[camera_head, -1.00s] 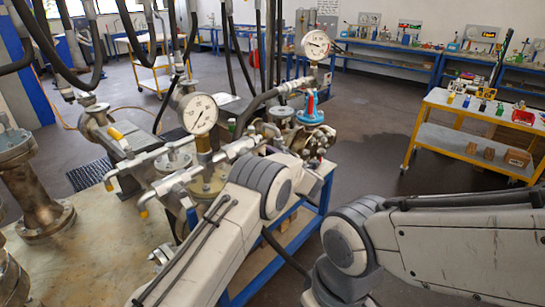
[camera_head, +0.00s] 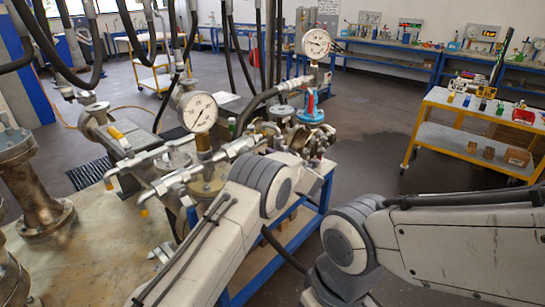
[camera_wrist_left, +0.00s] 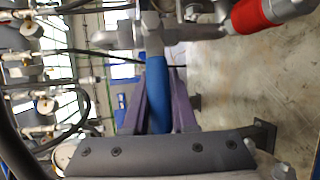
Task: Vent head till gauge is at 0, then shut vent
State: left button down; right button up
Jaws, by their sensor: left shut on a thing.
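A round white gauge (camera_head: 316,43) stands upright at the upper middle of the head view; its scale is too small to read. A second, larger white dial (camera_head: 199,113) stands to its left. A red part on a blue flanged fitting (camera_head: 311,113) sits below the first gauge. My left gripper (camera_head: 318,143) is small and partly hidden among the fittings beneath it. In the left wrist view its purple fingers (camera_wrist_left: 159,80) are shut on a blue handle (camera_wrist_left: 157,95), joined to a metal valve body (camera_wrist_left: 150,32). My right gripper is not in view.
Metal pipes with yellow-tipped ends (camera_head: 168,181) crowd the vessel top at left. Black hoses (camera_head: 60,62) hang above. A yellow-framed cart (camera_head: 430,140) stands at right, with clear floor between. A red fitting (camera_wrist_left: 262,12) shows in the wrist view.

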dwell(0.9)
pick_arm(q)
jog(key=shift+w+d+r+m+g+y+p, duration=0.15)
jog(key=shift+r+m+g+p, duration=0.45)
jog(key=shift+m+p, duration=0.35)
jog(key=shift+w+d+r+m+g+y+p, duration=0.1)
jog(key=shift+r+m+g+p, duration=0.65)
jog(key=shift+p, duration=0.35)
jog(key=shift+w+d+r+m+g+y+p, duration=0.15)
jog(key=shift+r+m+g+p, duration=0.35)
jog(key=shift+m+p, duration=0.5)
jog(key=shift+s+a, duration=0.1)
jog(key=c, duration=0.7)
grip_release()
